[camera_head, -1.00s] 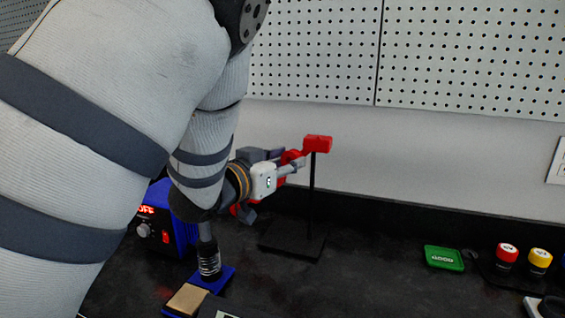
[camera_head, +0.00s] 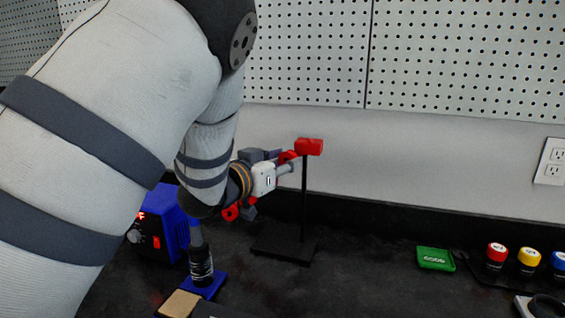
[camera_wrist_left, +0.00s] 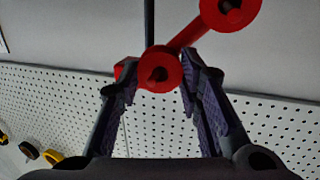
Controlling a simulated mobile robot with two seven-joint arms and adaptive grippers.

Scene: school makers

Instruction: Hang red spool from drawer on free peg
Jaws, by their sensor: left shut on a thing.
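The red spool (camera_wrist_left: 160,72), a red disc with a dark centre hole, sits between the two fingertips of my left gripper (camera_wrist_left: 152,84) in the left wrist view. A red bar runs from beside it to a second red disc (camera_wrist_left: 230,12). I cannot tell whether bar and disc belong to the spool or the stand. In the head view my left gripper (camera_head: 284,168) is beside the red top (camera_head: 309,146) of a black stand (camera_head: 304,195), overlapping it; contact cannot be told. No drawer or clearly free peg shows. My right gripper is out of view.
The pegboard (camera_head: 465,60) covers the back wall; yellow and dark rolls (camera_wrist_left: 52,157) hang near it. A blue soldering station (camera_head: 172,225) stands below my arm.

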